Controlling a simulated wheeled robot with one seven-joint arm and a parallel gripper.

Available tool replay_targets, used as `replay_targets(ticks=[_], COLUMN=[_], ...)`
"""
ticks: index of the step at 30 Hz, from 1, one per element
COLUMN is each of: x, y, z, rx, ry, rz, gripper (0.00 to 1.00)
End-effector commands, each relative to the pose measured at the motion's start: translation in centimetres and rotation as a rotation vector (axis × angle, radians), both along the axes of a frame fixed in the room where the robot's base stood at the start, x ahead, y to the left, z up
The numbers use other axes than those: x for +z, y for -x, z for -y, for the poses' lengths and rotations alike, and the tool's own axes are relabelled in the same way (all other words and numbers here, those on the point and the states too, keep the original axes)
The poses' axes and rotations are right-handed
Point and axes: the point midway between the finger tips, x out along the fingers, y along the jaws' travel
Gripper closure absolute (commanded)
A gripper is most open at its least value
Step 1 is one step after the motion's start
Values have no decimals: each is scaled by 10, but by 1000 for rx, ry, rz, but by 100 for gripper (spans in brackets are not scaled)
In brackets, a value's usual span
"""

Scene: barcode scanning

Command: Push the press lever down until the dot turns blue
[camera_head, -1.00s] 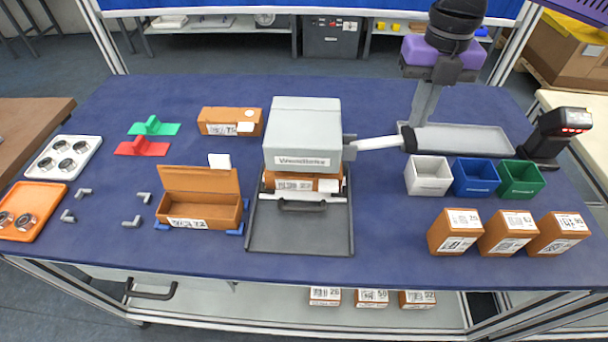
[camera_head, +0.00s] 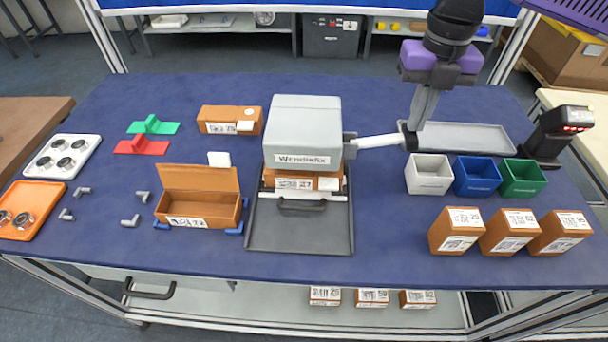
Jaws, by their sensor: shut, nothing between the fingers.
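The grey press (camera_head: 303,125) stands at the middle of the table over an orange box (camera_head: 300,181). Its lever, a white bar (camera_head: 378,143) with a dark end (camera_head: 408,138), sticks out to the right, rising slightly toward its end. My gripper (camera_head: 415,128) comes down from above at the lever's dark end, its grey fingers shut and empty. The fingertips are at or very close to the lever; whether they touch cannot be told. I cannot make out a coloured dot on the press.
White (camera_head: 429,180), blue (camera_head: 477,182) and green (camera_head: 523,183) bins stand to the right, with a scanner (camera_head: 553,135) beyond. Orange boxes (camera_head: 508,237) stand in front. An open orange box (camera_head: 198,209) lies left of the press.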

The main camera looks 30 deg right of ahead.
Motion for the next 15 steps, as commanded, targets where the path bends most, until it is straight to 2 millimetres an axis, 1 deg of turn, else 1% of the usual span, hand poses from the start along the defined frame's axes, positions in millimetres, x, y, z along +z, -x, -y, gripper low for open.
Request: replay_targets(ticks=[1, 15], x=[-5, -35], y=[0, 0], z=[0, -2], rx=[0, 1], ry=[-1, -2], rz=[-1, -1], gripper=[100, 100])
